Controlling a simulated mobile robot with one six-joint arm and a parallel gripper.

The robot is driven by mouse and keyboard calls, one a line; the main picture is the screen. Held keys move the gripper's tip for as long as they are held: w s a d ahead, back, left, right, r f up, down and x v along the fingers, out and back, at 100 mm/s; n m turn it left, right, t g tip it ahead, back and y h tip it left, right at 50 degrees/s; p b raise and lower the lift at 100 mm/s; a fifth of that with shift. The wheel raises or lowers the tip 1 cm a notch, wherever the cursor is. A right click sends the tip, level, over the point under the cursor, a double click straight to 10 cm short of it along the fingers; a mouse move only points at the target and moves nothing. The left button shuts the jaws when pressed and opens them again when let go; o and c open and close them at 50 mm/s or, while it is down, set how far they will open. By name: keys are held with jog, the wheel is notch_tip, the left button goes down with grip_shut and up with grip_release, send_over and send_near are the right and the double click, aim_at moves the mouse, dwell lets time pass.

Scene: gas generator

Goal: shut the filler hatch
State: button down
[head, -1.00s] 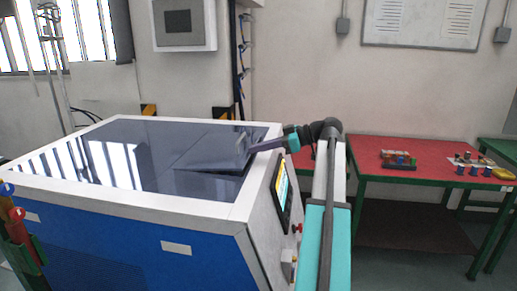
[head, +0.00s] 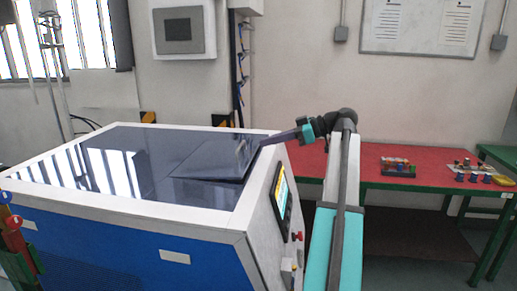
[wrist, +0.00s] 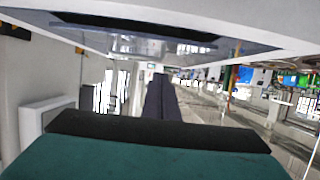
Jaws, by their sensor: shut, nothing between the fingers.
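The filler hatch (head: 212,162) is a dark glossy panel on the machine's top at the right, near the white rim. It looks nearly flat; a darker band along its front edge suggests a slight tilt, but I cannot tell if it is fully seated. My gripper (head: 267,143) is shut and empty, at the rim just right of the hatch. I cannot tell whether its tips touch anything. In the wrist view my shut fingers (wrist: 160,92) point ahead, with the machine's top, including a dark strip, across the upper part of the picture.
The machine's white rim (head: 130,215) surrounds the dark glossy top. A lit control screen (head: 281,190) and a red knob (head: 297,236) are on its right side. A red table (head: 400,178) with small parts stands at the right. The wall is behind.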

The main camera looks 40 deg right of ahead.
jog(key=shift+b+v, duration=0.4)
jog(key=shift+v, duration=2.2)
